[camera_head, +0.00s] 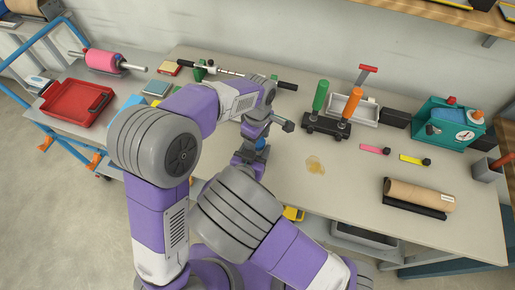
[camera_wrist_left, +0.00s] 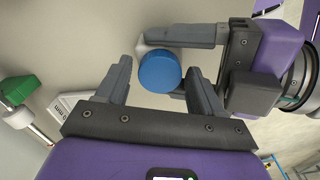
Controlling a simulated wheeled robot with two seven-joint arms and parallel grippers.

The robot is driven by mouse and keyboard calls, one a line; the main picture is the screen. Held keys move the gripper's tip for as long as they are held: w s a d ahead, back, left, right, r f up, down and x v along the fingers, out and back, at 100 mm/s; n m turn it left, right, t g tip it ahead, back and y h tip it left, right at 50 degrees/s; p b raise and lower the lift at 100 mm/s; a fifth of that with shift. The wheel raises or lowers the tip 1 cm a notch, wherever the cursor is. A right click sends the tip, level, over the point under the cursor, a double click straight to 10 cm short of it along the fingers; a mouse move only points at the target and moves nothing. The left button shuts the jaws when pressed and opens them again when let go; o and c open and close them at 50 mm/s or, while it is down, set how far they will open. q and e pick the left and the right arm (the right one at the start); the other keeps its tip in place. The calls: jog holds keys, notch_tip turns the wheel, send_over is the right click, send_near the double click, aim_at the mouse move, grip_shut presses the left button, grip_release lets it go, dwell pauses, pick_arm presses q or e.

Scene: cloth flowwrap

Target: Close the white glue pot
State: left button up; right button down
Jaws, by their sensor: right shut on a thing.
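The glue pot shows only as a small white part (camera_wrist_left: 142,46) behind a round blue lid (camera_wrist_left: 161,71) in the left wrist view. I cannot tell whether the lid is seated or loose. In the head view the blue lid (camera_head: 261,143) is a small spot between my grippers. My left gripper (camera_wrist_left: 158,80) is open, its fingers on either side of the lid. My right gripper (camera_wrist_left: 178,45) comes in from the right in that view and is shut on the white pot, mostly hidden. In the head view my arms hide much of both grippers.
A tan spill (camera_head: 315,165) lies on the worktable (camera_head: 330,205) right of my grippers. A red tray (camera_head: 75,103) is at left.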

pick_arm(q)
jog(key=shift+o, duration=0.2)
jog(key=shift+r, duration=2.25)
jog(key=shift+c, duration=0.4)
notch_tip(320, 180, up, 4)
jog(key=n, duration=0.3)
jog(key=shift+f, duration=0.25)
notch_tip(320, 180, down, 8)
jog(key=shift+f, duration=0.1)
